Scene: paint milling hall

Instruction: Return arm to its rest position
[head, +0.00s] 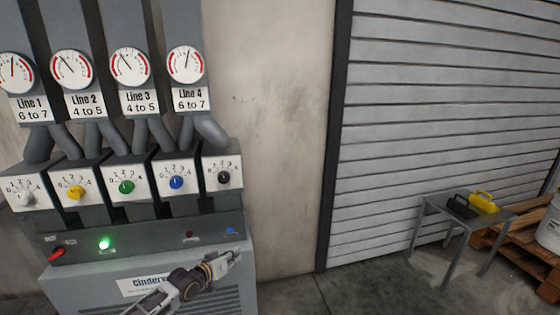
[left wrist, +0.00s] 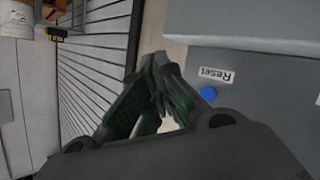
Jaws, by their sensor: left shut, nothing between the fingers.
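My left gripper (head: 228,258) is in front of the grey control cabinet (head: 215,285), a little below the blue button (head: 231,231) at the right end of its panel. The gripper is shut and empty. In the left wrist view its fingers (left wrist: 155,65) come together near a blue button (left wrist: 208,93) labelled "Reset", apart from it in the picture. My left arm reaches in from the bottom of the head view. My right gripper is in neither view.
The cabinet has several dials (head: 126,187), gauges (head: 130,66) and a lit green lamp (head: 104,244). A small table (head: 450,212) with a yellow and a black item stands at right, beside a wooden pallet (head: 520,257). The floor (head: 350,292) between is clear.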

